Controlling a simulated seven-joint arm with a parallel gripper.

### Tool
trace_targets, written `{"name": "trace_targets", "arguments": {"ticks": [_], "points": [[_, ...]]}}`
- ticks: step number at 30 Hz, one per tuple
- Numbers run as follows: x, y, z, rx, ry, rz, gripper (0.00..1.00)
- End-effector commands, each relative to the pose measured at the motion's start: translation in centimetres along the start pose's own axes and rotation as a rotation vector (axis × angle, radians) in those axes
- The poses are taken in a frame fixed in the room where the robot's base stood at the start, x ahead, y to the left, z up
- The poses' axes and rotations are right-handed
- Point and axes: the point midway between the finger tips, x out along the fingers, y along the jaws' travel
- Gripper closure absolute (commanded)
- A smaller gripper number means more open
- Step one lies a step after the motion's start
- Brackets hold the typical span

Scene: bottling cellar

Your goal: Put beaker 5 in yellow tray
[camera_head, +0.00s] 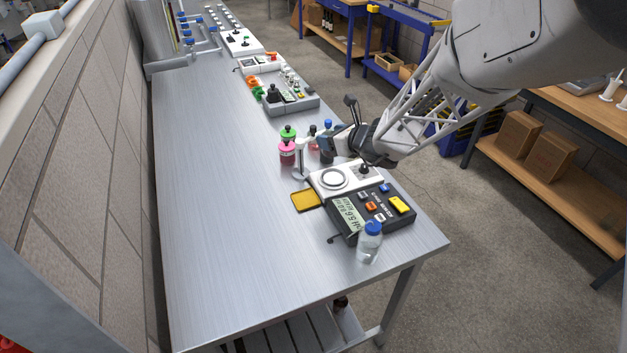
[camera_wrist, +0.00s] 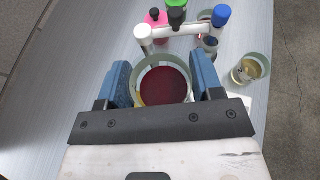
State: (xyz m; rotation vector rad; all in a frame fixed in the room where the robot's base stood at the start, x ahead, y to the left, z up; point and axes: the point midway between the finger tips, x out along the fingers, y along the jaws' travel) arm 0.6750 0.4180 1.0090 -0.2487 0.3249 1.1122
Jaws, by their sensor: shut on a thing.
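My gripper (camera_wrist: 164,78) is shut on a glass beaker (camera_wrist: 165,84) with dark red liquid, a blue finger pad on each side of it. I cannot read a number on this beaker. In the head view my gripper (camera_head: 334,146) is over the right side of the steel bench, beside the bottles; the beaker is hard to make out there. The yellow tray (camera_head: 306,200) is a small flat square on the bench, nearer than my gripper, left of the white scale, and looks empty. A second beaker (camera_wrist: 250,68) with pale yellow liquid stands to the right in the wrist view.
Close to my gripper stand a white-topped stand or bottle (camera_head: 300,160), a pink bottle (camera_head: 287,152) and a blue-capped bottle (camera_wrist: 221,16). The white scale (camera_head: 333,179) and black meter (camera_head: 372,212) are nearby. The bench's left side (camera_head: 220,200) is clear.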

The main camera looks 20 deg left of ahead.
Motion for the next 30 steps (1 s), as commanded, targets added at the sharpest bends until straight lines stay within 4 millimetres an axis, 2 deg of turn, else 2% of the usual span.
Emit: {"name": "trace_targets", "arguments": {"ticks": [10, 18, 24, 30], "points": [[1.8, 4.0, -0.1, -0.127, -0.025, 0.254, 0.65], [2.2, 7.7, -1.1, -0.218, -0.025, 0.506, 0.65], [2.0, 9.1, -1.8, -0.250, -0.017, 0.620, 0.65], [1.9, 9.5, -1.9, -0.258, -0.015, 0.652, 0.65]]}}
